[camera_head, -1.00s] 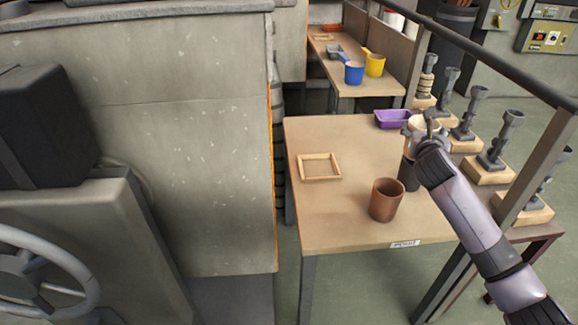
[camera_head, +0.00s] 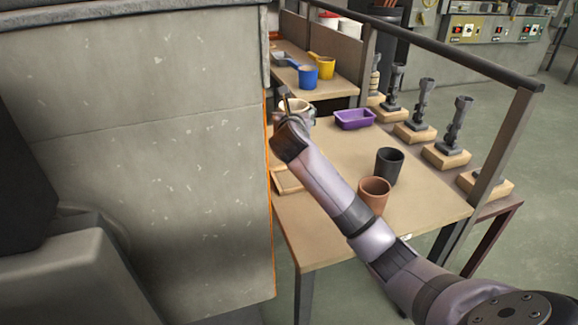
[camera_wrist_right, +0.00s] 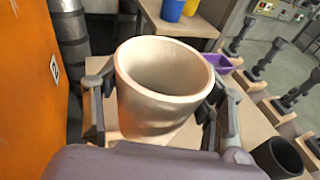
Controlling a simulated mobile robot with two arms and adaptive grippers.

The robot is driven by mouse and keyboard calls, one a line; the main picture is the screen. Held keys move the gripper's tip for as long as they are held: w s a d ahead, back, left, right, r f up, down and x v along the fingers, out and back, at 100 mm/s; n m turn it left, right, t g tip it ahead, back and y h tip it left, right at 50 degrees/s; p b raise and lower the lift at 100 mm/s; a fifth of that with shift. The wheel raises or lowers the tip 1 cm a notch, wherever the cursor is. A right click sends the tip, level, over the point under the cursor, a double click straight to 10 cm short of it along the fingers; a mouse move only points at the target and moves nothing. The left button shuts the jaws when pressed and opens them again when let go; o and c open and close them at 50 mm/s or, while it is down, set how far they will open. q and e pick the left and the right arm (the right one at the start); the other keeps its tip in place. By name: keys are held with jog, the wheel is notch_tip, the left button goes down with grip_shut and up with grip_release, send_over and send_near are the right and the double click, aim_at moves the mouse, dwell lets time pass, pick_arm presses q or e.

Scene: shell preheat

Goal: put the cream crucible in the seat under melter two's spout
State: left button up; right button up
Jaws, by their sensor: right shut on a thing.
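The cream crucible (camera_wrist_right: 160,85) is upright and empty inside, held between the fingers of my right gripper (camera_wrist_right: 160,112). In the head view the crucible (camera_head: 299,106) shows beyond my right gripper (camera_head: 294,118), above the table's far left part. My right gripper is shut on it. In the wrist view an orange panel (camera_wrist_right: 30,90) with a small number plate (camera_wrist_right: 54,69) stands close on the left; the number cannot be read with certainty. No spout or seat shows clearly. My left gripper is not in view.
On the table (camera_head: 430,195) stand a copper-brown crucible (camera_head: 374,192), a dark crucible (camera_head: 389,165) and a purple tray (camera_head: 354,119). A wooden frame (camera_head: 287,181) lies partly behind my arm. A tall grey housing (camera_head: 150,150) fills the left. Blue (camera_head: 308,76) and yellow (camera_head: 326,70) pots stand farther back.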

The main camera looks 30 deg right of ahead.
notch_tip(320, 180, down, 15)
jog(key=b, duration=0.4)
jog(key=shift+r, duration=0.2)
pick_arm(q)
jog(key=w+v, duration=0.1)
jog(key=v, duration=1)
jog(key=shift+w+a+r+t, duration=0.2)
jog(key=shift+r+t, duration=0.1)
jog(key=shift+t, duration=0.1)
pick_arm(e)
jog(key=o, duration=1.4)
jog(key=shift+f, duration=0.1)
